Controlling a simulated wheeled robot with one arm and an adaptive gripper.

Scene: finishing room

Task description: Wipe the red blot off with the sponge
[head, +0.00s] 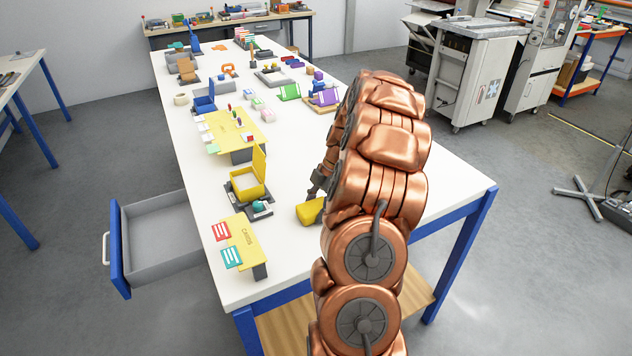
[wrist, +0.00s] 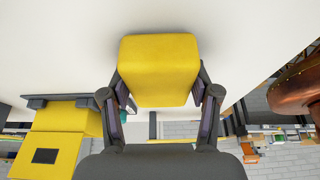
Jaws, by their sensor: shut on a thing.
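A yellow sponge (wrist: 158,68) is held between the two fingers of my gripper (wrist: 158,95) in the wrist view. In the head view the sponge (head: 309,211) is at or just above the white table top, left of my copper arm. My gripper (head: 318,185) is partly hidden behind the arm there. I cannot tell whether the sponge touches the table. No red blot shows in either view; the sponge or my arm may cover it.
Left of the sponge are an open yellow box (head: 247,186) and a yellow card stand (head: 240,240). An open drawer (head: 160,235) juts out at the table's left. The white table top (head: 290,250) is bare around the sponge. Several small objects stand farther back.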

